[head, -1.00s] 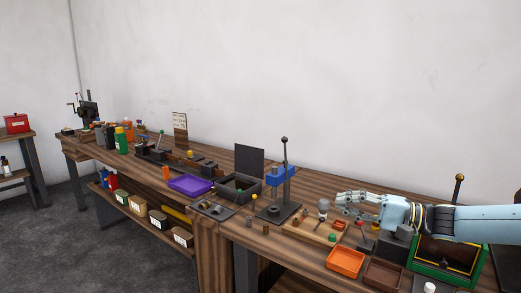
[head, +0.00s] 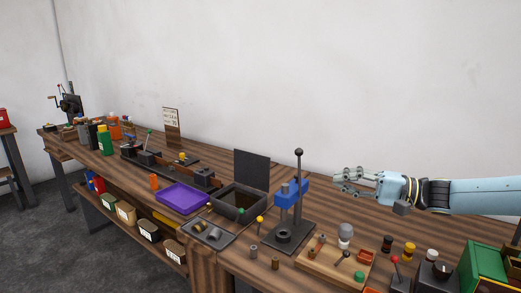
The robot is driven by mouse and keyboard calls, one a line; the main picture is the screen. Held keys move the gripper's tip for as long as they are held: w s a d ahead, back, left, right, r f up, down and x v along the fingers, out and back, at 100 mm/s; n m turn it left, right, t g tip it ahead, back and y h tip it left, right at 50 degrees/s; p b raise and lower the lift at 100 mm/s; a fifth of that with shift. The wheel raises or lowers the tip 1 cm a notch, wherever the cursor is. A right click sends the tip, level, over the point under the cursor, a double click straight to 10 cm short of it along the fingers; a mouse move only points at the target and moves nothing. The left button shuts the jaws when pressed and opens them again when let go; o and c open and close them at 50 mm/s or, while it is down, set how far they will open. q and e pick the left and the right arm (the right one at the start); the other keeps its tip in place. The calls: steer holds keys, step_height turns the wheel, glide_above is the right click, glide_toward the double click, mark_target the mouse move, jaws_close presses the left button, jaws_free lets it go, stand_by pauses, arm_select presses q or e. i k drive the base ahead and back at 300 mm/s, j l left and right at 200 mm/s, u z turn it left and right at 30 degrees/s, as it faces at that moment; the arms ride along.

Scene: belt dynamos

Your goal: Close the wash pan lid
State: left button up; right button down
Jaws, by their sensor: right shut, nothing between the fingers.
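The wash pan (head: 233,206) is a dark square pan on the wooden workbench, in the middle of the head view. Its flat dark lid (head: 251,171) stands up at the pan's back edge, so the pan is open. My right gripper (head: 336,181) reaches in from the right, above the bench and to the right of the lid. It is shut and empty, clear of the pan and lid. My left gripper is not in view.
A blue arbor press (head: 290,194) with a tall black lever stands between the pan and my right gripper. A purple tray (head: 180,199) lies left of the pan, and a grey parts tray (head: 208,243) lies in front. A wooden board (head: 318,262) with small parts lies at right.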

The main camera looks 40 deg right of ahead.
mark_target(252, 170)
steer(key=i+l, duration=0.95)
steer(key=i, duration=0.2)
